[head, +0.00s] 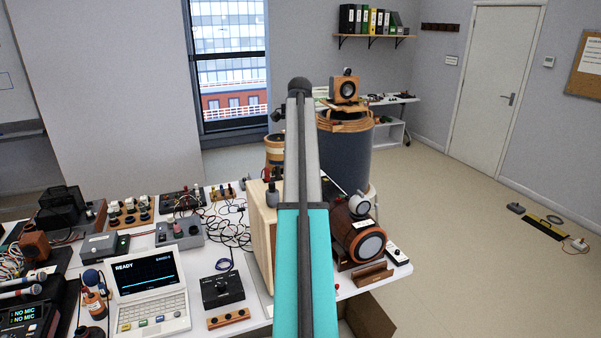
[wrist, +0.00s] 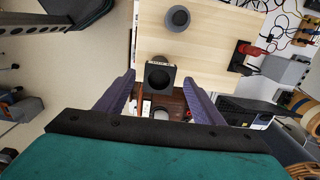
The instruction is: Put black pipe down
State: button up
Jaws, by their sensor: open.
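My gripper (wrist: 163,88) shows in the wrist view, with its two purple fingers spread wide apart. A black square-faced piece with a round dark opening (wrist: 159,77) lies between the fingertips in the picture, with gaps on both sides. It may be the black pipe; I cannot tell how far below the fingers it is. A short dark grey cylinder (wrist: 178,18) stands on the pale wooden top (wrist: 215,48) beyond it. In the head view my arm hides the gripper, and a dark grey upright piece (head: 272,194) shows on the wooden box (head: 262,240) beside my arm.
The white table (head: 255,318) holds a laptop (head: 150,292), a black box (head: 222,290) and many cables. A wooden barrel-shaped speaker (head: 358,238) stands right of my arm. A large dark drum (head: 345,155) with a small speaker (head: 346,90) on top stands behind. Floor (head: 450,230) is open at right.

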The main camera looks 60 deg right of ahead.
notch_tip(320, 180, up, 9)
jog(key=p, duration=0.1)
dwell(0.4)
dwell(0.8)
